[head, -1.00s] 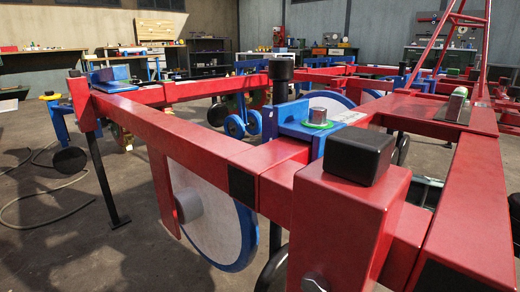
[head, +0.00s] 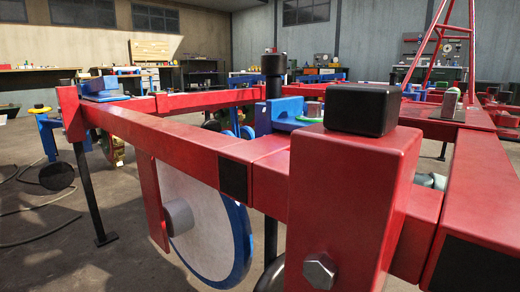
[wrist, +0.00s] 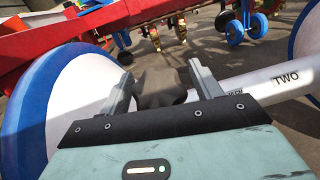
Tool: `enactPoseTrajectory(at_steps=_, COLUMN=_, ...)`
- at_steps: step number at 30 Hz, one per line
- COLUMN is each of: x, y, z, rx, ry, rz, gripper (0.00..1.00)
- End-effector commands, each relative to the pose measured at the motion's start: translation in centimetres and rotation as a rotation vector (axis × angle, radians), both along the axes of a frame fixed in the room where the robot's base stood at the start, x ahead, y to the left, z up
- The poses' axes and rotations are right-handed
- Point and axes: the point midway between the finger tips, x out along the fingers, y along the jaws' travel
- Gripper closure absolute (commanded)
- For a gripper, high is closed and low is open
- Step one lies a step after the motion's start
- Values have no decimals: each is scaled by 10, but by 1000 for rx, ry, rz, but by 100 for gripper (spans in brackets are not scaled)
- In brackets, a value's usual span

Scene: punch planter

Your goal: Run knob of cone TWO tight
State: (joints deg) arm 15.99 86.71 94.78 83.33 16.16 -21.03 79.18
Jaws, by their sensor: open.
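In the wrist view my gripper (wrist: 160,84) is open, with its two grey fingers spread. A dark, lobed knob (wrist: 160,92) lies between the fingers; I cannot tell whether either finger touches it. A pale grey tube (wrist: 262,84) marked TWO runs to the right from behind the knob. A large white disc with a blue rim (wrist: 75,95) is on the left, and part of another blue-rimmed disc (wrist: 308,45) is at the right edge. My gripper is not in the head view.
A red frame (head: 185,140) fills much of the head view, with a black-capped red post (head: 345,190) close in front. A blue-rimmed white disc (head: 205,225) hangs under its beam.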

Motion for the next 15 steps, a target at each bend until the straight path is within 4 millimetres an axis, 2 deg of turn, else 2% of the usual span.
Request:
enactPoseTrajectory(at_steps=3, x=0, y=0, z=0, rx=0, ry=0, rz=0, gripper=39)
enactPoseTrajectory(at_steps=6, x=0, y=0, z=0, rx=0, ry=0, rz=0, gripper=67)
enactPoseTrajectory(at_steps=8, x=0, y=0, z=0, rx=0, ry=0, rz=0, gripper=81)
enactPoseTrajectory(at_steps=15, x=-1, y=1, z=0, rx=12, ry=17, rz=-25, gripper=81)
